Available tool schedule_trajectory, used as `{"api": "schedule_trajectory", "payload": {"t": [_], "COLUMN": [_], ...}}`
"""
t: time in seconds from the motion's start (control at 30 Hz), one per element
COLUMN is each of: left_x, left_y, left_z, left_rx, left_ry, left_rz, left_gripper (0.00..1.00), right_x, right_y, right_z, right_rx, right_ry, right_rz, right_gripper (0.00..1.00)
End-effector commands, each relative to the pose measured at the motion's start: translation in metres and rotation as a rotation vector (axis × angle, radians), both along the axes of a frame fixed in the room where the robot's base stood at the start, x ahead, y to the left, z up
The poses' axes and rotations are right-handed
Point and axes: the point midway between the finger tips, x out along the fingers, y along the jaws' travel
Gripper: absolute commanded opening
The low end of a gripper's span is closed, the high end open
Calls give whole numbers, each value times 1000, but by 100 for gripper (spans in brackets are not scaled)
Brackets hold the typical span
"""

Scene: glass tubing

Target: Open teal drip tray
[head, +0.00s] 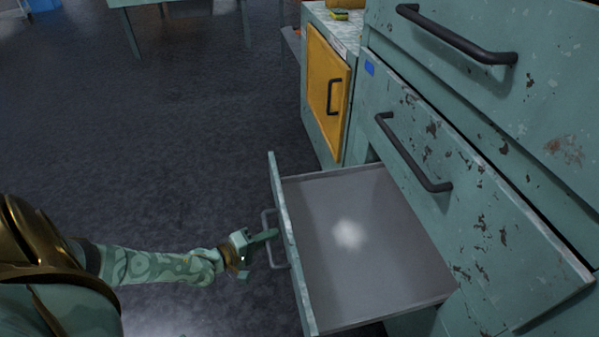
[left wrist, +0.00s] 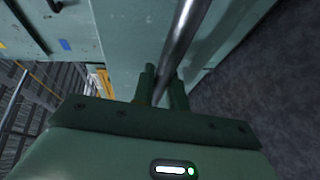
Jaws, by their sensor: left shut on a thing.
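The teal drip tray (head: 370,245) is a drawer low in the teal cabinet, pulled well out. Its inside is bare grey metal and looks empty, with a bright reflection on the floor of it. Its handle (head: 267,238) is a grey bar on the front panel; in the left wrist view the bar (left wrist: 182,40) runs down between the fingers. My left gripper (head: 266,238) is shut on this handle, in front of the tray; its fingers also show in the left wrist view (left wrist: 162,88). My right gripper is in neither view.
Above the tray are closed teal drawers with dark handles (head: 412,152) and chipped paint. A yellow cabinet door (head: 326,88) stands shut beyond the tray. A teal table (head: 180,3) is at the back. The dark floor (head: 150,140) left of the tray is clear.

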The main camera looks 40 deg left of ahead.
Motion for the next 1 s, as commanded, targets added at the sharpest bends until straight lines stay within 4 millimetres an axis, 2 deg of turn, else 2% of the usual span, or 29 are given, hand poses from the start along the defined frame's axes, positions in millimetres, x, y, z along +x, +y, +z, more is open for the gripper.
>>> {"api": "schedule_trajectory", "payload": {"t": [0.1,0.3,0.5,0.83,0.87,0.93,1.0], "left_x": [-23,-45,-53,-54,-54,-53,-53], "left_y": [16,34,40,41,41,41,41], "left_z": [-2,-2,-2,-2,-2,-2,-2], "left_rx": [3,2,2,1,1,1,1], "left_ry": [7,6,5,4,4,4,3], "left_rz": [-2,-1,0,0,0,0,0], "left_gripper": [0,0,0,0,17,36,36], "right_x": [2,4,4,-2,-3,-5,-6], "right_y": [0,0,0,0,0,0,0], "right_z": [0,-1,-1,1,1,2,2], "right_rx": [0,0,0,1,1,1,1], "right_ry": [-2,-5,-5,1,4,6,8], "right_rz": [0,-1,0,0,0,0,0], "right_gripper": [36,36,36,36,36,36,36]}}
